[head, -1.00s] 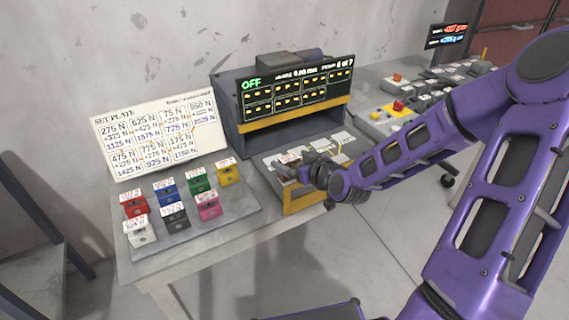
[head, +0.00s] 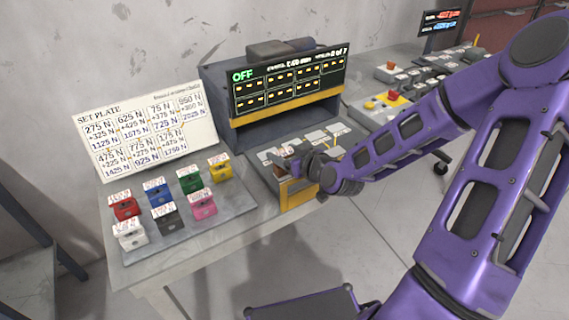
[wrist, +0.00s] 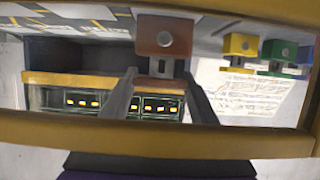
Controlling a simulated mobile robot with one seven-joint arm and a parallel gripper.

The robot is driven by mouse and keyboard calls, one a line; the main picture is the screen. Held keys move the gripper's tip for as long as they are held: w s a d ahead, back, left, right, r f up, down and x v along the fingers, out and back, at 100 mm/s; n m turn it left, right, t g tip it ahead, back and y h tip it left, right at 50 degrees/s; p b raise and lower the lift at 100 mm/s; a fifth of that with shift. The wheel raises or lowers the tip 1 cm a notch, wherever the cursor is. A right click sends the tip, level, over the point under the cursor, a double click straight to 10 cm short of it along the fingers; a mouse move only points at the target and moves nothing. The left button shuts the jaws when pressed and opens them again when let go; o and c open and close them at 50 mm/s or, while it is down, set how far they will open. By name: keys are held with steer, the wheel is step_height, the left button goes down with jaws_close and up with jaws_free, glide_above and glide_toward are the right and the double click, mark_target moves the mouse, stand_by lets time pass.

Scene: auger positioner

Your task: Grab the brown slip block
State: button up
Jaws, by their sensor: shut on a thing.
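There the block is mostly hidden by my gripper. I cannot tell whether the block still touches the deck.
Several coloured blocks stand on a grey tray (head: 235,212) at left, including a yellow block (head: 219,171) and a green block (head: 190,181). A set plate board (head: 148,130) leans behind them. A yellow-edged drawer front (head: 297,194) is just below my gripper. A control panel (head: 385,108) stands at right.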

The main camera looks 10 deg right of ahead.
jaws_close()
steer(key=shift+r, duration=0.1)
